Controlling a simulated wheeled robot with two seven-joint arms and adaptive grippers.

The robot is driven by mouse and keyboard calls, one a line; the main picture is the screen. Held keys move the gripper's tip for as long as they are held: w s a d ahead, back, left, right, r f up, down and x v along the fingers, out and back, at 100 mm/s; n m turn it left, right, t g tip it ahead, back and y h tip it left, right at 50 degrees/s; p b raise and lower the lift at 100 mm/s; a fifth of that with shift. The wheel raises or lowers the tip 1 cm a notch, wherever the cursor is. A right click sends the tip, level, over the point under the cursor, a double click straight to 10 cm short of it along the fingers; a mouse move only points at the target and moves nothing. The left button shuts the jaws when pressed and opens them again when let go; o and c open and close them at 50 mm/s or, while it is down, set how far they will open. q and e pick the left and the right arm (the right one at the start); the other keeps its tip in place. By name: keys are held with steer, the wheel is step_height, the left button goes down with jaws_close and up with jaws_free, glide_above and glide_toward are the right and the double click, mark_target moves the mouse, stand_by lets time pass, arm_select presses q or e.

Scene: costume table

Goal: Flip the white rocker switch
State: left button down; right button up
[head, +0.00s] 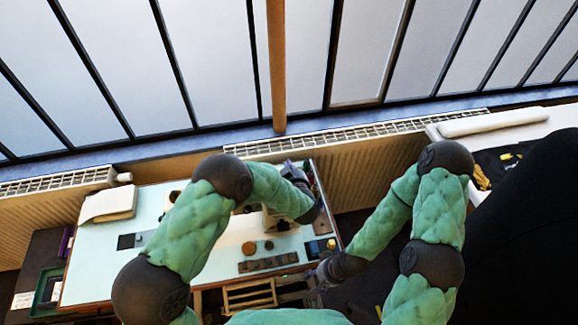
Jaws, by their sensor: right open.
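I cannot make out the white rocker switch in this view; it is too small or hidden behind my arms. My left gripper (293,172) is over the far right part of the pale blue table top (100,262), close to a whitish device (279,222) that my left arm partly covers. Its fingers are too small and dark to tell open from shut. My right gripper (304,286) is open, low by the table's front right edge, near a wooden slatted tray (249,296). I see nothing held in it.
A dark strip (267,263) and two round brown knobs (249,247) lie mid-table. A dark panel (320,247) is at the right edge, a black and blue plate (132,241) at left. A cream folded item (108,203) lies far left. Radiators and windows stand behind.

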arm_select(q)
steer(key=shift+w, duration=0.15)
steer(key=shift+w+a+r, duration=0.1)
steer(key=shift+w, duration=0.25)
steer(key=shift+w+r, duration=0.2)
steer(key=shift+r, duration=0.05)
steer(key=shift+r, duration=0.15)
steer(key=v, duration=0.8)
steer(key=shift+s+f, duration=0.2)
steer(key=shift+f, duration=0.15)
steer(key=shift+s+f, duration=0.1)
